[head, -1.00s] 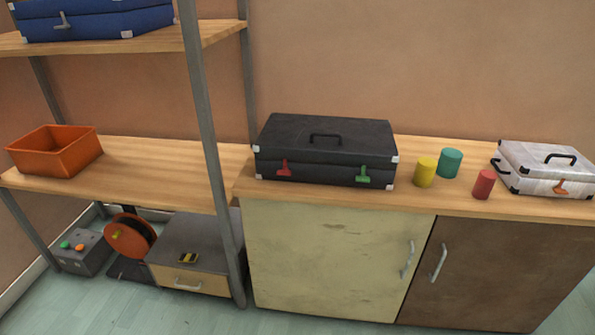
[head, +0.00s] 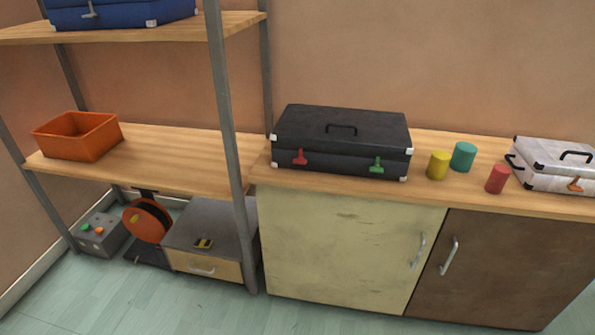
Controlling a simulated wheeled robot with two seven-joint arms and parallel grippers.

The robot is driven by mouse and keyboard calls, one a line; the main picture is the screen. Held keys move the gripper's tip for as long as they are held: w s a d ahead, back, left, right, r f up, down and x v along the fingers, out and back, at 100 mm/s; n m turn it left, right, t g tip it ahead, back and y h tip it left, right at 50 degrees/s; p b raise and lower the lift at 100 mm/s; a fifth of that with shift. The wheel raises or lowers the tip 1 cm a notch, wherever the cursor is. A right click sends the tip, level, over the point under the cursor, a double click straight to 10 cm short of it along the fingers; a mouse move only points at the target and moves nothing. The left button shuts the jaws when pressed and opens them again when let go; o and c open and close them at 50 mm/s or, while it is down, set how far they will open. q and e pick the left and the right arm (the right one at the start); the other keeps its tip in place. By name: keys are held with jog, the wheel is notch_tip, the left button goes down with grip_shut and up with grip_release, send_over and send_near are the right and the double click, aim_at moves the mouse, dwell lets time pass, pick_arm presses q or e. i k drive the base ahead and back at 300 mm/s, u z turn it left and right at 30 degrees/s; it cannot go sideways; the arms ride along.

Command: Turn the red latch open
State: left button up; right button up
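The red latch (head: 299,157) is on the left part of the front face of a closed black case (head: 342,132). A green latch (head: 376,165) is on the right part of the same face. Both latches look like small T-shaped pieces with the wide bar at the bottom. The black case lies flat on the wooden counter (head: 330,189), its handle on the lid. Neither of my grippers shows in the head view.
Yellow (head: 438,166), teal (head: 463,157) and red (head: 497,179) cylinders stand right of the case, before a white case (head: 556,165). A shelf post (head: 229,130) rises left of it. An orange bin (head: 79,137) and blue case (head: 120,14) sit on shelves. The floor in front is clear.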

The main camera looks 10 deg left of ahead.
aim_at(300, 160)
jog(key=k, duration=1.15)
jog(key=u, duration=0.95)
jog(key=i, duration=0.9)
jog(key=u, duration=0.5)
jog(key=i, duration=1)
jog(key=z, duration=1.05)
jog(key=i, duration=0.45)
jog(key=z, duration=0.45)
